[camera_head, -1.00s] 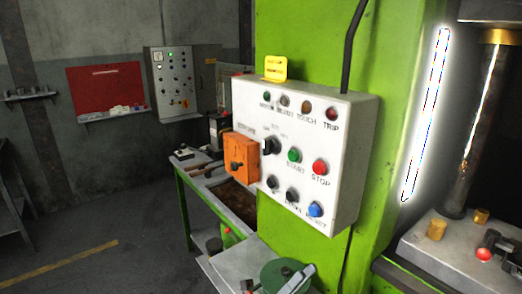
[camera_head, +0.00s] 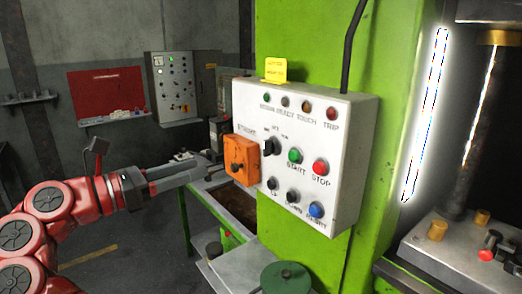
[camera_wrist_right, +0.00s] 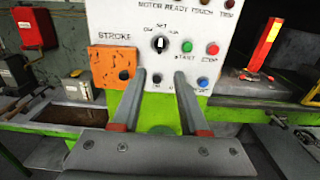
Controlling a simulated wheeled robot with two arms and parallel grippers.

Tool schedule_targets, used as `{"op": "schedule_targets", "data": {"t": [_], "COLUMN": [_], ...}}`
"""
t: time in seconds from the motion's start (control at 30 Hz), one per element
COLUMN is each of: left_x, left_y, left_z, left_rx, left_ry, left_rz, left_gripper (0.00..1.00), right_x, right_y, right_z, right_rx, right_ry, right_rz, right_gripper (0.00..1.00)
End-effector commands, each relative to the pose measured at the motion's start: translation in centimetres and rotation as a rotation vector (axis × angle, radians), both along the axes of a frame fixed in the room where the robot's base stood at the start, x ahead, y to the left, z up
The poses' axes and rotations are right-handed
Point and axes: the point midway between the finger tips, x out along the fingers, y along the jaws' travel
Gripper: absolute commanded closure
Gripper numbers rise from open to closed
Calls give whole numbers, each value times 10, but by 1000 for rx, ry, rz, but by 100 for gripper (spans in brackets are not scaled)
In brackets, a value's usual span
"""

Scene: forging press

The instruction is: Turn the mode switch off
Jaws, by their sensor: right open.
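The mode switch is a black rotary knob (camera_head: 270,146) on the white control panel (camera_head: 345,150), below a row of lamps. In the right wrist view the knob (camera_wrist_right: 160,44) shows a pale mark that looks roughly upright, with small labels around it. My right gripper (camera_head: 215,166) comes in from the left in the head view, its tips near the left edge of the orange STROKE box (camera_head: 241,158). In the right wrist view my gripper (camera_wrist_right: 161,77) is open and empty, its fingers pointing toward the panel below the knob, apart from it. My left gripper is not in view.
Close to the knob are the green START button (camera_head: 295,156), the red STOP button (camera_head: 320,167), smaller black knobs (camera_head: 272,183) and a blue button (camera_head: 316,209). The panel is on a green press column (camera_head: 310,40). A green-framed bench (camera_head: 205,207) stands below left.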

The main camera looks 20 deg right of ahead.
Motion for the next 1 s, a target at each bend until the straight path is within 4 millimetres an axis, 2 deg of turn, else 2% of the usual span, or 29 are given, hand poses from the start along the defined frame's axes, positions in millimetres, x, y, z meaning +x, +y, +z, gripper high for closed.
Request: {"op": "schedule_targets", "data": {"t": [0.17, 0.33, 0.6, 0.8, 1.0], "left_x": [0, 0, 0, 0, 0], "left_y": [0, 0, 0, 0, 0], "left_z": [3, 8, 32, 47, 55], "left_rx": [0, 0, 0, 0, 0], "left_ry": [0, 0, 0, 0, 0], "left_rz": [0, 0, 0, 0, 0], "left_gripper": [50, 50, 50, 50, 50], "right_x": [5, 12, 33, 48, 57], "right_y": [-13, -33, -97, -136, -158], "right_z": [0, 0, 3, 3, 0], "right_rx": [-2, 0, 2, -1, -2], "right_ry": [2, 3, 2, 2, 5], "right_rz": [-4, -7, -9, -7, -6], "right_gripper": [56, 56, 56, 56, 56]}}
